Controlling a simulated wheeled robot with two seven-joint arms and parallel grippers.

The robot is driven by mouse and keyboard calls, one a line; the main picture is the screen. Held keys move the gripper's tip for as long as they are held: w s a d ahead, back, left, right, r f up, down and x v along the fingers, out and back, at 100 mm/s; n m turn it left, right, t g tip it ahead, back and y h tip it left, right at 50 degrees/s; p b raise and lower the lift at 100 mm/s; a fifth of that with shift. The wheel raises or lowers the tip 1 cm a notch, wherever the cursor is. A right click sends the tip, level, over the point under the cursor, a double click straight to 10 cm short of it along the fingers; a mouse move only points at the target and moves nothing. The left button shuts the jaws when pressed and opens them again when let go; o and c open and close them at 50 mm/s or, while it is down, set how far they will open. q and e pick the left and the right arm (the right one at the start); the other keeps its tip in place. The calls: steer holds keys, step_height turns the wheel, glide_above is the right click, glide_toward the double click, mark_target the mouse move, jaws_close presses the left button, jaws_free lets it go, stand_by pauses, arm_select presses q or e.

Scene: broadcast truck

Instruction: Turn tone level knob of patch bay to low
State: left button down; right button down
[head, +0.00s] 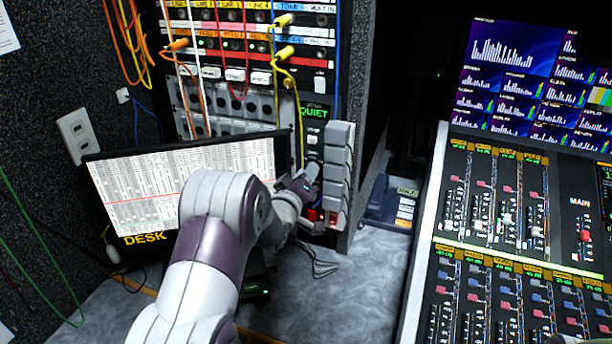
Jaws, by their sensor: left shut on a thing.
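The patch bay (255,75) stands upright at the top centre, with rows of jacks, coloured labels and plugged cables. A narrow panel at its lower right has a small green display reading QUIET (314,112) and small buttons below it. My left gripper (310,180) is at the lower part of this panel, shut on what appears to be the tone level knob. The knob itself is hidden by the fingers, so its setting cannot be read.
A DESK screen (140,190) stands left of my left arm, close to it. A grey block column (338,165) borders the panel on the right. Yellow, orange and red cables hang before the patch bay. A mixing console (520,240) fills the right. Grey desktop (365,285) is clear between.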

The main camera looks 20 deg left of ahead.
stand_by(0.4)
arm_select(q)
steer(key=c, duration=0.9)
jaws_free()
steer(key=shift+o, duration=0.2)
steer(key=shift+s, duration=0.1)
arm_select(e)
steer(key=shift+f+b, duration=0.4)
arm_select(q)
steer(key=s, duration=1.2)
steer(key=shift+s+d, duration=0.25)
steer(key=shift+d, duration=0.1)
